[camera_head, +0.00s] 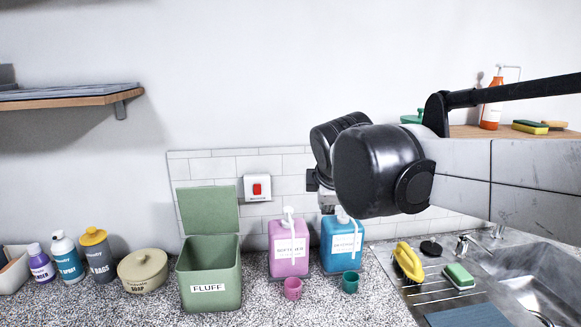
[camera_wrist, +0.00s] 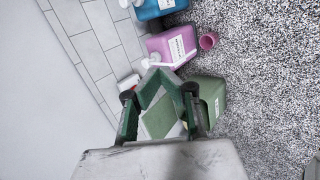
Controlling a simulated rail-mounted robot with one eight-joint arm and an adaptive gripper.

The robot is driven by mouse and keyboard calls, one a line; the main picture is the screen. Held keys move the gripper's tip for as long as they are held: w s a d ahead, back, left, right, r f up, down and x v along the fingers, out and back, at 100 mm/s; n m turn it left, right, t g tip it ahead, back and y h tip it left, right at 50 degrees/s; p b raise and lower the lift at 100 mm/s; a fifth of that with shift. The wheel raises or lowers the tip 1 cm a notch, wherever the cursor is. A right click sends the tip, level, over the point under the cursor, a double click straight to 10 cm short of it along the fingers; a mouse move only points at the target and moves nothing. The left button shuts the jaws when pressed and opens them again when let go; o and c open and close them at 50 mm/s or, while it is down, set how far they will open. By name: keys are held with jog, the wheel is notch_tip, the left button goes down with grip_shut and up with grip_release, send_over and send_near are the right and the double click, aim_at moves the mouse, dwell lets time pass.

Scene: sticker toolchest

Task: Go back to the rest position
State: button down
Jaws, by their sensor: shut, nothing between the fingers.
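My gripper (camera_wrist: 158,77) is shut and empty in the wrist view, its fingertips meeting. In the head view it is mostly hidden behind my black wrist joints, held in the air in front of the tiled wall. The green FLUFF bin (camera_head: 209,277) stands on the counter with its lid (camera_head: 208,210) raised. In the wrist view the bin (camera_wrist: 210,93) lies beyond my fingers, and the lid shows between them. I cannot tell the exact gap, and no contact is visible.
A pink softener jug (camera_head: 289,250) and a blue jug (camera_head: 341,247) stand right of the bin, with a pink cup (camera_head: 293,289) and a teal cup (camera_head: 350,282) in front. Bottles and a soap jar (camera_head: 142,272) stand left. A sink (camera_head: 545,285) is at right.

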jog(key=s+d+f+m+b, duration=0.1)
jog(key=s+d+f+m, duration=0.5)
jog(key=s, duration=0.5)
jog(key=s+d+f+m+g+b, duration=0.1)
jog(key=s+d+f+m+b, duration=0.1)
jog(key=s+d+f+m, duration=0.4)
jog(key=s+f+m, duration=0.5)
jog(key=shift+s+d+m+g, duration=0.25)
jog(key=shift+s+m+g, duration=0.05)
jog(key=shift+s+m, duration=0.1)
jog(key=shift+r, duration=0.1)
